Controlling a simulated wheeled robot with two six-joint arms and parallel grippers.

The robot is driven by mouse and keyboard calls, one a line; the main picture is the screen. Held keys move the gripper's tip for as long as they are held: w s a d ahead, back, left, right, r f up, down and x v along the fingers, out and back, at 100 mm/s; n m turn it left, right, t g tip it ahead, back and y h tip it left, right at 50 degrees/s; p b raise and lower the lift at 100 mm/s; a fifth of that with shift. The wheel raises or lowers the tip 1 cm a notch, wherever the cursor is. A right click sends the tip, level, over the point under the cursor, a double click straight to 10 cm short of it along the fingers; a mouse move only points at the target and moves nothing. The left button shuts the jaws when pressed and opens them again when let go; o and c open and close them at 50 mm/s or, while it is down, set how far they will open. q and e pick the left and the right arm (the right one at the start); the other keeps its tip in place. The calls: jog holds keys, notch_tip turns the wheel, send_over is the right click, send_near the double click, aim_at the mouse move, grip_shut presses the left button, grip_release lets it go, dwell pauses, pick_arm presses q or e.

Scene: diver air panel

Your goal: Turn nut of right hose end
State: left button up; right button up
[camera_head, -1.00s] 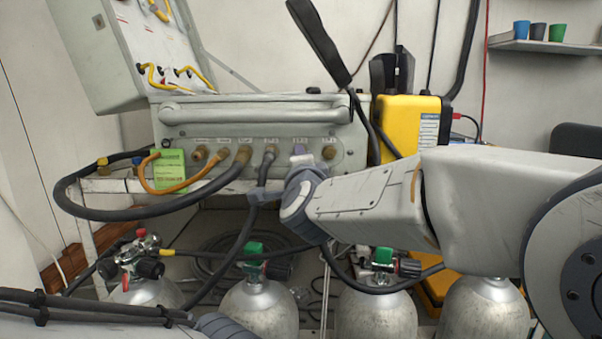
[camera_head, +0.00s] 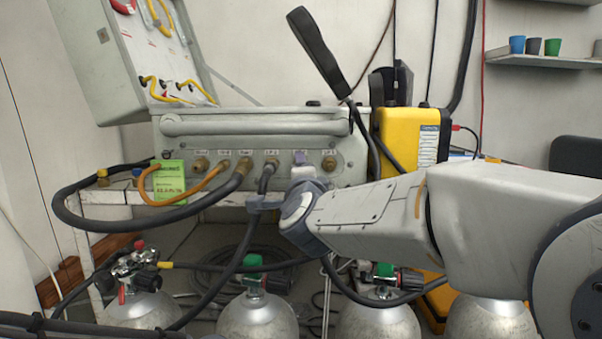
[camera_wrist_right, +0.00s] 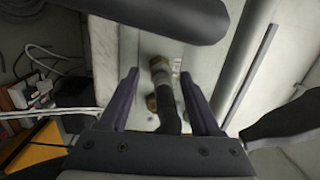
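The right hose end (camera_head: 268,173) is a black hose plugged into a port on the grey panel (camera_head: 350,165). Its brass nut (camera_wrist_right: 160,64) shows in the right wrist view, with the black hose (camera_wrist_right: 168,108) running from it toward the camera. My right gripper (camera_head: 262,203) is at this hose, just below the fitting in the head view. In the right wrist view its two dark fingers (camera_wrist_right: 163,95) stand apart, one on each side of the hose, with visible gaps. My left gripper is not in view.
A second hose end (camera_head: 242,168) and a thin orange hose (camera_head: 185,188) are plugged in to the left. A handle bar (camera_head: 255,127) crosses above the ports. A yellow case (camera_head: 400,135) stands right. Several gas cylinders (camera_head: 257,318) stand below.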

jog(key=s+p, duration=0.2)
jog(key=s, duration=0.8)
jog(key=shift+s+d+f, duration=0.25)
jog(key=shift+d+f, duration=0.05)
jog(key=shift+d, duration=0.05)
